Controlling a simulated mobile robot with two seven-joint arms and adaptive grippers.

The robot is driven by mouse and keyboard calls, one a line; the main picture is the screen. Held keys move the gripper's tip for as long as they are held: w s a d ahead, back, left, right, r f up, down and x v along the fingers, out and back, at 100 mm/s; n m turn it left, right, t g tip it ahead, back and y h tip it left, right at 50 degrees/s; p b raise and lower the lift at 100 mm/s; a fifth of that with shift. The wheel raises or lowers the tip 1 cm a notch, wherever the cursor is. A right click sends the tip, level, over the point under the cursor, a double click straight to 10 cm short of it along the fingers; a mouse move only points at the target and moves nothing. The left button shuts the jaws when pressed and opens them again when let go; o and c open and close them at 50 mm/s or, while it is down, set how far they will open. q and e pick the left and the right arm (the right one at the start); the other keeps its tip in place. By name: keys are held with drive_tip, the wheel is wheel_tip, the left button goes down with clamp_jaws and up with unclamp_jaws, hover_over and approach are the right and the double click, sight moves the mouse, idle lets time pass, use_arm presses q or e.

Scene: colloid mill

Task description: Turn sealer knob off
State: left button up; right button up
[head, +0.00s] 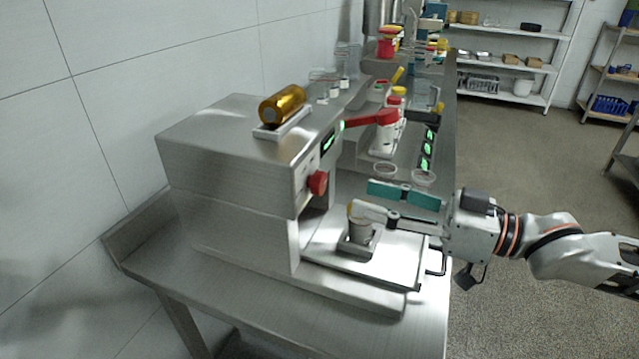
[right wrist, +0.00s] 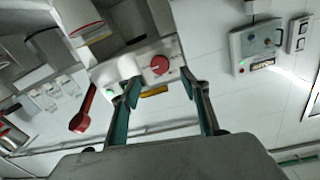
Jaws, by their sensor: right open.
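The sealer is a boxy steel machine (head: 225,165) on the steel bench in the head view. Its red round knob (head: 317,182) is on the front panel, beside a green-lit display (head: 328,141). In the right wrist view the red knob (right wrist: 160,65) shows on a pale panel beyond the fingertips. My right gripper (head: 362,198) is open and empty, in front of the machine and to the right of the knob, apart from it. Its two teal-padded fingers also show in the right wrist view (right wrist: 160,88). My left gripper is not in view.
A red lever (head: 372,119) juts out above. A gold roll (head: 282,104) lies on top. Several items fill the bench behind. Open floor (head: 530,300) is at right.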

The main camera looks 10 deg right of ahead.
sight(323, 186)
drive_tip(key=x, duration=0.5)
drive_tip(key=shift+r, duration=0.1)
drive_tip(key=shift+x, duration=1.25)
drive_tip(key=shift+c, duration=0.3)
drive_tip(key=c, duration=1)
